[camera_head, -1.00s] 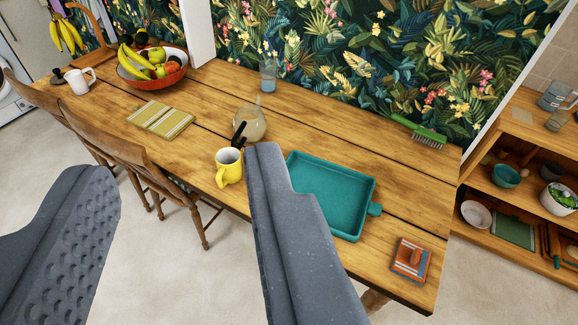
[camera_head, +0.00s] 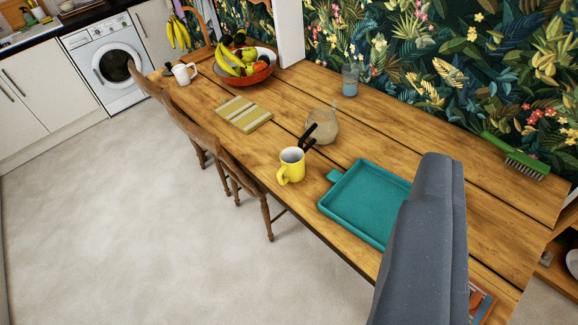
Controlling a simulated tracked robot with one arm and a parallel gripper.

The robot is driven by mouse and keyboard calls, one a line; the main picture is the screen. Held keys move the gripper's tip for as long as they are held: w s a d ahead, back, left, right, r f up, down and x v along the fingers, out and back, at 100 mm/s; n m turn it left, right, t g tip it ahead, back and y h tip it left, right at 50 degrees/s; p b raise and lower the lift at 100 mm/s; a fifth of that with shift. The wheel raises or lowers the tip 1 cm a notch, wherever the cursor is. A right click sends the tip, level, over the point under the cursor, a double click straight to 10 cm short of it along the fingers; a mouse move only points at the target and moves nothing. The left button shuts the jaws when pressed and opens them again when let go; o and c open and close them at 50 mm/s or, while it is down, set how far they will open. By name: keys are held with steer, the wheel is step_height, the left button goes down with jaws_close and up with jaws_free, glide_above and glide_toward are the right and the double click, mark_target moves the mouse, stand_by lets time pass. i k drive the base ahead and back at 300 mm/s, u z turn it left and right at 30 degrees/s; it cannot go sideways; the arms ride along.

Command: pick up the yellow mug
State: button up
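The yellow mug (camera_head: 292,168) stands upright on the wooden table (camera_head: 395,133), close to its near edge. Its pale inside shows from above, and its handle faces the lower left. A dark handle-like thing (camera_head: 309,136) shows just behind its rim; I cannot tell whether it is in the mug. One grey finger of my gripper (camera_head: 425,245) shows at the right, well to the right of the mug. The other finger is out of view to the left. My gripper is open, with nothing held in view, and apart from the mug.
A glass jug (camera_head: 323,127) stands just behind the mug. A teal tray (camera_head: 365,205) lies to its right, partly behind my finger. A striped cloth (camera_head: 244,114), fruit bowl (camera_head: 262,76) and white mug (camera_head: 185,73) are farther left. Chairs (camera_head: 238,178) line the near side; floor is clear.

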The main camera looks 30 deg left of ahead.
mark_target(291, 158)
steer(key=z, duration=0.1)
steer(key=i, duration=1)
steer(key=u, duration=0.1)
